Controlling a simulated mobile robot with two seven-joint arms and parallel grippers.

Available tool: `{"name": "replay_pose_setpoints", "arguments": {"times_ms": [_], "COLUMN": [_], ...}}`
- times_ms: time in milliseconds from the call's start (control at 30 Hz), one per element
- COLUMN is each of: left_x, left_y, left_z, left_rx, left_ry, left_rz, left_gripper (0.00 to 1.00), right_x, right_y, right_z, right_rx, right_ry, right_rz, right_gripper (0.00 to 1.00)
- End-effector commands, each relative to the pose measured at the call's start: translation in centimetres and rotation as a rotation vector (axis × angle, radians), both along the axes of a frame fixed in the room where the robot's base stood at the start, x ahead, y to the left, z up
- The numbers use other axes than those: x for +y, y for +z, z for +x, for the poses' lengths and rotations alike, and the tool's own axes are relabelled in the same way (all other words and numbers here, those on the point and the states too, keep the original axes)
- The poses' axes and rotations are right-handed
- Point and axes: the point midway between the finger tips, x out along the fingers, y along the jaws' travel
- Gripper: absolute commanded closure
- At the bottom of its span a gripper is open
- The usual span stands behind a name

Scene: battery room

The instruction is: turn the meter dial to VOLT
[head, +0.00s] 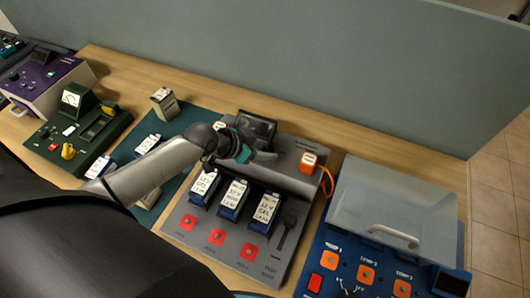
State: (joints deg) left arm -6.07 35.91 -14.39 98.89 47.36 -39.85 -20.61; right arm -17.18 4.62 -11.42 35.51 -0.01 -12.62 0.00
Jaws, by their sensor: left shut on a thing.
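A meter with a dark screen (256,126) stands at the back of the grey panel (284,176). My left gripper (248,153) is at the near side of this meter, just below the screen. It is shut on a small part there, most likely the meter dial. The dial and its markings are hidden behind my gripper and wrist, so its setting cannot be read. My right gripper is not in view.
Several labelled blue batteries (233,196) sit in the grey panel, with red buttons in front. An orange block (308,163) with a cord is right of the meter. A clear-lidded blue box (395,208) stands right; a green instrument (76,128) stands left.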

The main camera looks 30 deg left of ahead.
Motion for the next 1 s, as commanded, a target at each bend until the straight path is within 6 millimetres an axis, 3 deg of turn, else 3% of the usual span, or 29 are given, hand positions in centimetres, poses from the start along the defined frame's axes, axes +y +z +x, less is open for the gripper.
{"name": "replay_pose_setpoints", "arguments": {"times_ms": [33,500,700,1000], "left_x": [0.3,0.5,0.5,0.5], "left_y": [-0.5,-0.6,-0.4,-0.2], "left_z": [0.1,0.5,0.7,0.7], "left_rx": [-0.003,-0.005,-0.005,-0.003], "left_ry": [-0.040,-0.414,-0.554,-0.709], "left_rz": [0.008,0.005,0.000,-0.002], "left_gripper": [1.00,1.00,1.00,1.00], "right_x": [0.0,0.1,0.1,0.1], "right_y": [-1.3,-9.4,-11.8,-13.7], "right_z": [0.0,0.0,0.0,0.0], "right_rx": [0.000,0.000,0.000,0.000], "right_ry": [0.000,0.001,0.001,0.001], "right_rz": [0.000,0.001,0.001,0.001], "right_gripper": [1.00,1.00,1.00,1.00]}}
